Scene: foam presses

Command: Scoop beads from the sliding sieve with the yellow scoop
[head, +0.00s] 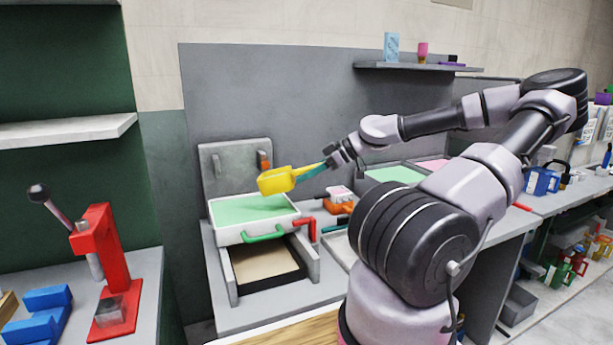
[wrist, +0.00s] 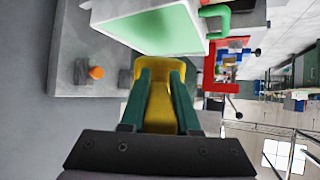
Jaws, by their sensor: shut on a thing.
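The yellow scoop (head: 276,180) is held in my gripper (head: 328,163) above the back part of the sliding sieve. In the wrist view the scoop (wrist: 160,92) sits between the two green fingers of my gripper (wrist: 160,100), which are shut on it. The sliding sieve (head: 228,234) is a white tray with a pale green surface inside and a green handle (head: 262,235) at its front. The sieve also shows at the top of the wrist view (wrist: 197,48). The scoop appears apart from the sieve. I cannot tell whether beads are in the scoop.
Below the sieve is a dark-framed bin (head: 262,285) with a tan bottom. A red bracket (head: 307,229) stands right of the sieve, and a grey upright plate (head: 211,162) with an orange knob (head: 264,160) behind it. A red press (head: 104,262) stands at the left.

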